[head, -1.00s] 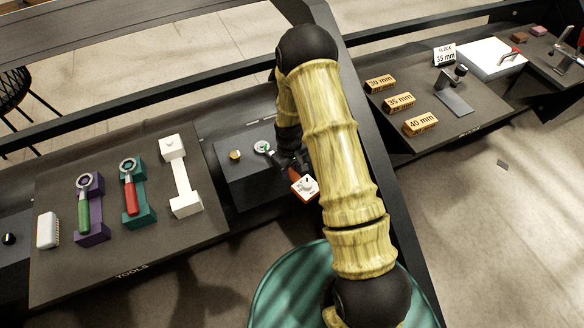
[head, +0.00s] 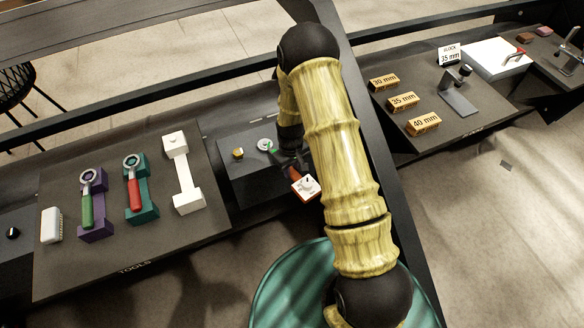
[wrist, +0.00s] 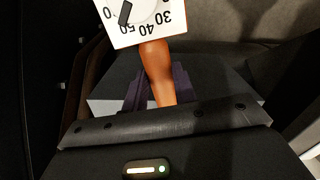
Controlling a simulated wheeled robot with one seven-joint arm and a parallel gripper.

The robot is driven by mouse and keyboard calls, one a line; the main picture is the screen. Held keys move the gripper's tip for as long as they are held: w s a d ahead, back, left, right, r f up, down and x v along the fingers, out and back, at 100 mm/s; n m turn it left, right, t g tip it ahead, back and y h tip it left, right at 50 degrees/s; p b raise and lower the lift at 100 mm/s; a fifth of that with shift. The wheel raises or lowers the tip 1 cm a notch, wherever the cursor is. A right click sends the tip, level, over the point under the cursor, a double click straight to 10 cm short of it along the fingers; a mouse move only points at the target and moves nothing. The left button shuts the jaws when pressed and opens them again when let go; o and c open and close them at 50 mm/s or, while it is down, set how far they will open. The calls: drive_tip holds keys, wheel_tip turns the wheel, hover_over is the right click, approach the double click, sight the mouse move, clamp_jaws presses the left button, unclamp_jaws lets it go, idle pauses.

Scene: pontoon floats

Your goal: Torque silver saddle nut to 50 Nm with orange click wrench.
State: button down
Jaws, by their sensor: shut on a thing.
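The orange click wrench (wrist: 158,72) has an orange handle and a white dial plate. The dial (head: 305,187) shows in the head view beside my forearm. In the wrist view the black pointer on the dial (wrist: 137,12) lies near the 50 mark. My gripper (head: 289,160) is shut on the wrench, mostly hidden behind my arm in the head view. The silver saddle nut (head: 264,145) is on the dark block, at the wrench's far end. A small green part shows there; I cannot tell how fully the wrench head sits on the nut.
A brass nut (head: 238,153) stands left of the silver one. The tool board (head: 130,245) holds green-handled and red-handled wrenches (head: 133,185) and an empty white cradle (head: 182,173). Labelled gold blocks (head: 403,101) lie on the right board. A dark beam runs beside my arm.

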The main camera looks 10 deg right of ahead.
drive_tip(key=shift+w+d, duration=0.1)
drive_tip(key=shift+w+d+n, duration=0.35)
drive_tip(key=shift+d+n, duration=0.25)
drive_tip(key=shift+r, duration=0.2)
wheel_tip(320, 180, up, 4)
drive_tip(key=p, duration=0.3)
drive_tip(key=shift+r+p, duration=0.25)
drive_tip(key=shift+p, duration=0.05)
idle(0.7)
idle(0.5)
